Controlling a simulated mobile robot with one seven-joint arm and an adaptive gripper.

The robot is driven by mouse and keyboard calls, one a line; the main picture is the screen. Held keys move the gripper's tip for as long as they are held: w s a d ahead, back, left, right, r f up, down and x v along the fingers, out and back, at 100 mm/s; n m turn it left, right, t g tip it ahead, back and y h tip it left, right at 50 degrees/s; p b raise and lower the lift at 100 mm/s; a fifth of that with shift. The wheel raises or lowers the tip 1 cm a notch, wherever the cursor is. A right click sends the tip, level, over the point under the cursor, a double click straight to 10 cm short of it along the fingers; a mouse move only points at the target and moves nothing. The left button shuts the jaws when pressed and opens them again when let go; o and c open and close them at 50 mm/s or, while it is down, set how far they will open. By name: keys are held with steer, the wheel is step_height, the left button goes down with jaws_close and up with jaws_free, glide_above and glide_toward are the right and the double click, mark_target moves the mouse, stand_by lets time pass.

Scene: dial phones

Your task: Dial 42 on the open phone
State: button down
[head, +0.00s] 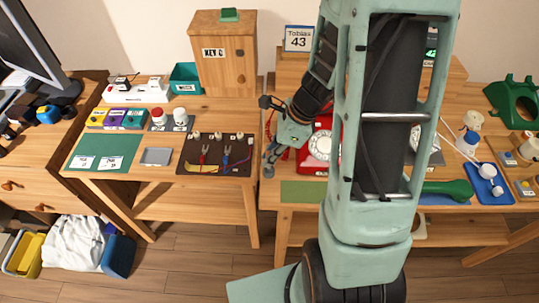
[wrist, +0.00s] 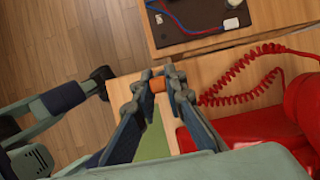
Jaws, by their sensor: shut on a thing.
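A red phone (head: 319,146) with a round white dial stands on the right table, partly hidden behind my arm. Its red body (wrist: 240,128) and coiled cord (wrist: 240,75) show in the wrist view. Part of another pale dial (head: 436,157) shows right of my arm; most of that phone is hidden. A green phone body (head: 515,100) stands at the far right. My gripper (head: 269,165) is left of the red phone, near the gap between the tables. In the wrist view, my gripper (wrist: 158,84) is shut on a small orange thing (wrist: 158,85), mostly hidden by the fingers.
A green handset (head: 447,189) lies near the front right. A dark mat (head: 235,165) with tools lies on the left table. A wooden cabinet (head: 225,60) stands behind it.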

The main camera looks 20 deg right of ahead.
steer(key=shift+f+b, duration=1.15)
steer(key=shift+f, duration=0.2)
steer(key=c, duration=1.9)
jaws_free()
steer(key=shift+r, duration=0.1)
steer(key=v, duration=1.2)
